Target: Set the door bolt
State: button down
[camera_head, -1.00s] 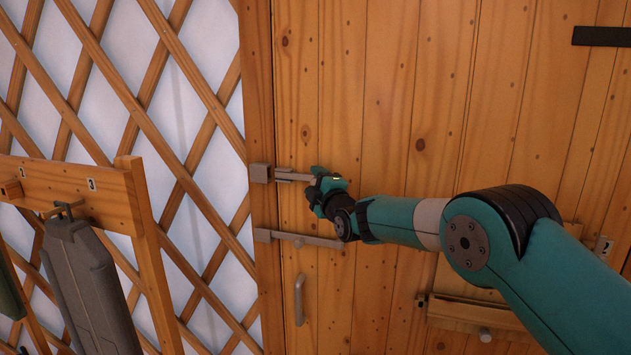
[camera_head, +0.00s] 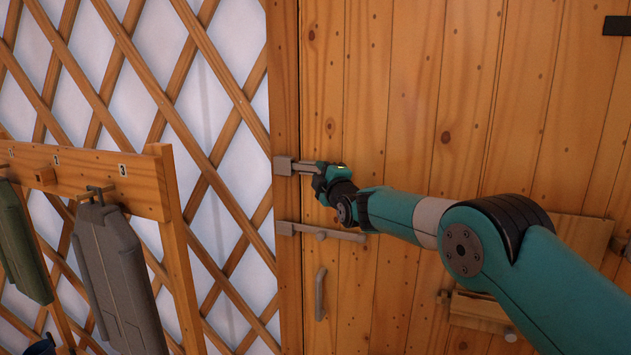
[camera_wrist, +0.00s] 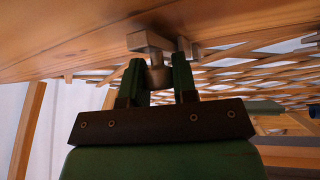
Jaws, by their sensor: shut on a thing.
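The door's upper bolt (camera_head: 306,166) is a grey metal bar running level across the plank door towards a square metal keeper (camera_head: 284,165) on the frame post at its left. My gripper (camera_head: 321,180) is at the bar's right part, close to the keeper. In the wrist view my gripper (camera_wrist: 159,78) has a finger on each side of the bolt's round knob (camera_wrist: 157,76) and is shut on it. The bar's tip is too small to tell how deep it sits in the keeper.
A second bolt (camera_head: 340,235) lies below, its left end at another keeper (camera_head: 286,229). A door handle (camera_head: 320,293) hangs under it. A small shelf (camera_head: 480,310) is at right.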

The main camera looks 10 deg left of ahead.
jog(key=shift+s+a, duration=0.1)
jog(key=shift+a, duration=0.05)
jog(key=c, duration=0.9)
grip_release()
jog(key=shift+a, duration=0.15)
jog(key=shift+d, duration=0.2)
jog(key=b+v, duration=0.8)
jog(key=v, duration=0.9)
jog(key=shift+s+d, duration=0.1)
jog(key=shift+s, duration=0.05)
